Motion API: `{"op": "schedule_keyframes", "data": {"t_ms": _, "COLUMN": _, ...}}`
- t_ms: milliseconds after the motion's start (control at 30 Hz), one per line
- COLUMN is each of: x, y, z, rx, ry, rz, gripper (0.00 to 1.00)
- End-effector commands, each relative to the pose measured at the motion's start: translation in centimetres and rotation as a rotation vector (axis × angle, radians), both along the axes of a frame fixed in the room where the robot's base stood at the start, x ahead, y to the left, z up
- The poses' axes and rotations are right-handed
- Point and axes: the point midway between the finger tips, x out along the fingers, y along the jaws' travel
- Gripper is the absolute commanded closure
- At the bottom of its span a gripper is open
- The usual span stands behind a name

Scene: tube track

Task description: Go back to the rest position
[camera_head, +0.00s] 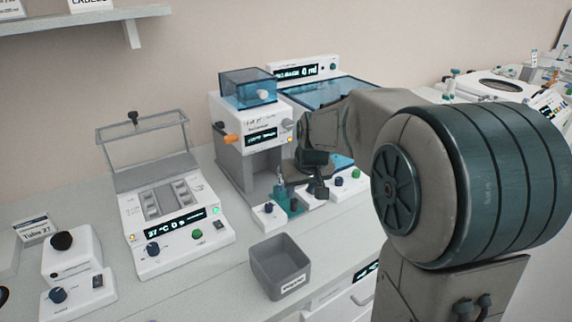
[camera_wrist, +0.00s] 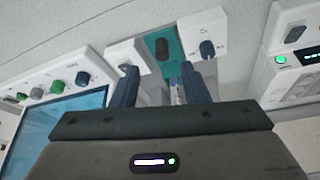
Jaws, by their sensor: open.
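My gripper (camera_head: 317,186) is in front of the white machine with the blue clear lid (camera_head: 248,90), low over the bench and partly hidden by my own arm. In the wrist view my gripper (camera_wrist: 163,84) has its two dark fingers apart. A teal holder (camera_head: 281,199) stands at the machine's front, just left of my gripper; its teal base also shows in the wrist view (camera_wrist: 150,44) beyond the fingertips. A small slim tube-like thing (camera_wrist: 178,91) shows between the fingers, close to the right one; I cannot tell whether it touches.
A grey open bin (camera_head: 279,265) stands at the bench front. A heater block with a raised clear lid (camera_head: 170,213) is to the left, and a small device with a black top (camera_head: 66,250) is further left. A wall shelf (camera_head: 85,22) is above. Bare bench lies around the bin.

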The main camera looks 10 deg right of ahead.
Motion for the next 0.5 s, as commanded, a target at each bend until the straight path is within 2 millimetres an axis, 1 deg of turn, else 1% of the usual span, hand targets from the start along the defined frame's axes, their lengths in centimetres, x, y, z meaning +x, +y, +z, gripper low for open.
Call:
{"op": "schedule_keyframes", "data": {"t_ms": 67, "x": -1.5, "y": 0.1, "z": 0.4, "rx": 0.002, "ry": 0.005, "rz": -0.006, "gripper": 0.59}}
{"op": "schedule_keyframes", "data": {"t_ms": 167, "x": -4.6, "y": 0.2, "z": 0.9, "rx": 0.006, "ry": 0.022, "rz": -0.022, "gripper": 0.59}}
{"op": "schedule_keyframes", "data": {"t_ms": 333, "x": -11.8, "y": 0.2, "z": 1.1, "rx": 0.008, "ry": 0.064, "rz": -0.063, "gripper": 0.59}}
{"op": "schedule_keyframes", "data": {"t_ms": 400, "x": -14.6, "y": 0.1, "z": 0.8, "rx": 0.006, "ry": 0.082, "rz": -0.080, "gripper": 0.59}}
{"op": "schedule_keyframes", "data": {"t_ms": 500, "x": -18.2, "y": 0.1, "z": 0.2, "rx": 0.004, "ry": 0.103, "rz": -0.104, "gripper": 0.59}}
